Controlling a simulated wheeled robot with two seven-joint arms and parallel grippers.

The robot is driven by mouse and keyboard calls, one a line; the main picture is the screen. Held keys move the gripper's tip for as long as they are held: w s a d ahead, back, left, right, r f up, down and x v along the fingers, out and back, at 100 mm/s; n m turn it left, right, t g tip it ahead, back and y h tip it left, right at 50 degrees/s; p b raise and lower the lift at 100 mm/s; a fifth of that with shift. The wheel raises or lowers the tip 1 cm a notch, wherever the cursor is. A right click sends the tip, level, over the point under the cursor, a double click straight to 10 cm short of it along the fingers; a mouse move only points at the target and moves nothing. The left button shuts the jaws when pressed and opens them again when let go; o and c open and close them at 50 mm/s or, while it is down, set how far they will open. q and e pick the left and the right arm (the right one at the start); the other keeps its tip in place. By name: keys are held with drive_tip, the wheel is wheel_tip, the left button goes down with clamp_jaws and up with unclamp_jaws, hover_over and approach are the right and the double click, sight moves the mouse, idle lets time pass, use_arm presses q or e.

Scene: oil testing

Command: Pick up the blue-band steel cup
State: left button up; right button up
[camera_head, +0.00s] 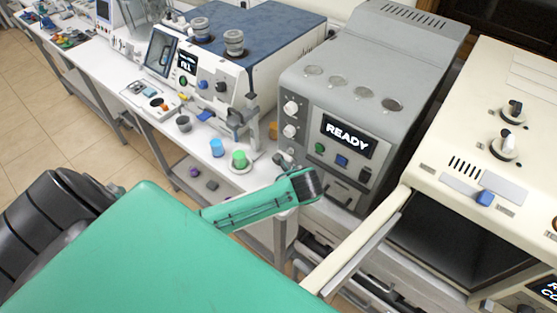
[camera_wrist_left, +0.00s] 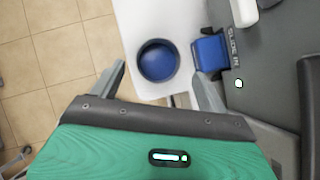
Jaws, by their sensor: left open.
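A round cup with a dark blue rim and blue inside (camera_wrist_left: 158,61) stands on a white surface in the left wrist view, seen from above. It lies between and just beyond the two finger tips of my left gripper (camera_wrist_left: 160,82), which is open and empty. The fingers do not appear to touch it. In the head view my left gripper (camera_head: 287,162) is at the front left corner of the grey machine, and I cannot clearly make out this cup there. My right gripper is not in view.
The grey machine (camera_head: 372,75) with a READY screen stands close to my left gripper; a blue block (camera_wrist_left: 209,51) on its side is near the cup. A light blue cup (camera_head: 217,147), a green cup (camera_head: 239,159) and a grey cup (camera_head: 184,123) stand on the white bench.

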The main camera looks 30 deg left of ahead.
use_arm(q)
drive_tip(key=shift+a+f+p, duration=0.25)
drive_tip(key=shift+p, duration=0.05)
drive_tip(key=p+x, duration=0.1)
drive_tip(key=x, duration=0.2)
drive_tip(key=shift+a+f+p, duration=0.1)
drive_tip(key=shift+a+p, duration=0.1)
drive_tip(key=shift+p, duration=0.15)
drive_tip(key=shift+w+a+f, duration=0.2)
drive_tip(key=shift+a+f, duration=0.05)
drive_tip(key=shift+f, duration=0.25)
drive_tip(key=shift+c, duration=0.7)
drive_tip(key=c, duration=1)
